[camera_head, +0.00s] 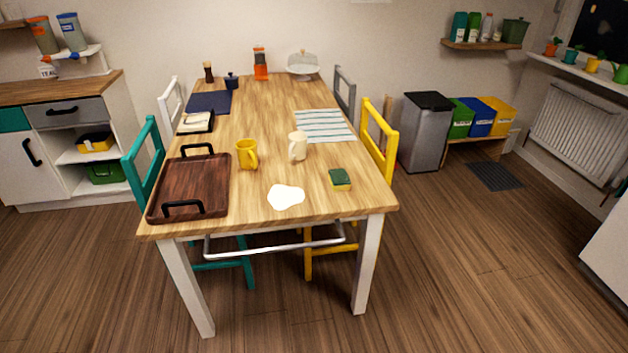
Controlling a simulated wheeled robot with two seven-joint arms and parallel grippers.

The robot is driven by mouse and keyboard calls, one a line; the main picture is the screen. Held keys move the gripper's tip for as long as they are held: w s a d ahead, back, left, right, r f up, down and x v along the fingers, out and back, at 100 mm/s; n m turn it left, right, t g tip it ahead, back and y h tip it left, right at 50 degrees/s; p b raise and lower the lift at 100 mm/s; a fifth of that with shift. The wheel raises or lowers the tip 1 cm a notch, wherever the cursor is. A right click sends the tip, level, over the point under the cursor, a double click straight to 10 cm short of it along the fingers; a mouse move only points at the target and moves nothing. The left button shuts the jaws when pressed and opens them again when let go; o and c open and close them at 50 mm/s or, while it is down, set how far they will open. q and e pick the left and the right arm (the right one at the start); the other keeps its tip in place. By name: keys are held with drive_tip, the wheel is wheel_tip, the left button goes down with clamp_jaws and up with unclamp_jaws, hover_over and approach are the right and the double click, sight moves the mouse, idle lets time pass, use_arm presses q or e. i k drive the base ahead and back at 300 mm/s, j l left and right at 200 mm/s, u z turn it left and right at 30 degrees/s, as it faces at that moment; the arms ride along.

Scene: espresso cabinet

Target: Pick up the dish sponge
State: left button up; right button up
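The dish sponge (340,179) lies flat on the wooden table (262,125), near its front right corner. It has a dark green top and a yellow body. Nothing touches it or covers it. Neither of my grippers shows in the head view.
A white puddle-like patch (286,197) lies left of the sponge. A yellow chair (384,150) is at the table's right side. Floor in front is clear.

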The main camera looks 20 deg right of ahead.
sight(339, 179)
drive_tip(key=i+l+u, duration=0.1)
drive_tip(key=l+u, duration=0.15)
drive_tip(key=u, duration=0.15)
drive_tip(key=l+u, duration=0.35)
drive_tip(key=i+l+u, duration=0.1)
drive_tip(key=u, duration=0.3)
drive_tip(key=l+u, duration=0.35)
drive_tip(key=k, duration=0.05)
